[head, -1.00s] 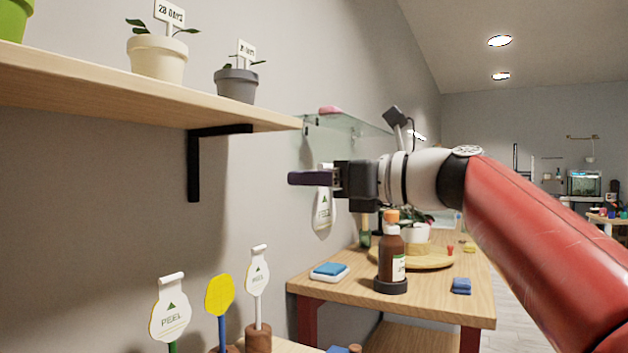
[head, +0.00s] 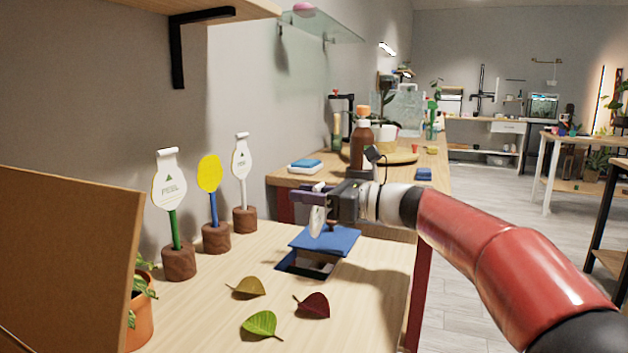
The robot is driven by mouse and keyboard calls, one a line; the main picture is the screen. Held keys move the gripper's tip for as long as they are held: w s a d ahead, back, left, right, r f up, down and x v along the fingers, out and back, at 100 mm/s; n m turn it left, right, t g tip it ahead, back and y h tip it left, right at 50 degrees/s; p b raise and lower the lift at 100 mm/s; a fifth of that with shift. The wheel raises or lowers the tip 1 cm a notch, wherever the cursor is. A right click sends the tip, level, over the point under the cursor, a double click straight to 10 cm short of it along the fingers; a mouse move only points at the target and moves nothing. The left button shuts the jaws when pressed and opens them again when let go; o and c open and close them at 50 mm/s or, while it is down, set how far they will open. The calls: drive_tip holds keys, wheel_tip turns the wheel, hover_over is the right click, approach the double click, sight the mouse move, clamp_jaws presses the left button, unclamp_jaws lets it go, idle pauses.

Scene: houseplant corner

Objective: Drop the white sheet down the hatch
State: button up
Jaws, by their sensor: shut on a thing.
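My gripper (head: 322,200) is shut on a white sheet (head: 317,221), which hangs below the fingers and is seen nearly edge-on. It is above the hatch (head: 290,266), a dark opening in the wooden tabletop. A blue lid (head: 330,240) stands tilted open over the opening. The sheet's lower edge is just above or in front of the lid; I cannot tell if they touch. What lies inside the hatch is mostly hidden by the lid.
Three stakes in brown bases carry a white tag (head: 169,182), a yellow disc (head: 209,174) and another white tag (head: 242,160) on the left. Several leaves (head: 262,325) lie in front of the hatch. A brown board (head: 70,255) stands at near left.

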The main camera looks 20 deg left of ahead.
sight(318, 221)
drive_tip(key=shift+f+b, duration=2.65)
drive_tip(key=shift+f, duration=0.15)
drive_tip(key=shift+r, duration=0.1)
drive_tip(key=o, duration=1)
drive_tip(key=d, duration=0.7)
drive_tip(key=shift+s+d, duration=0.3)
drive_tip(key=shift+d, duration=0.1)
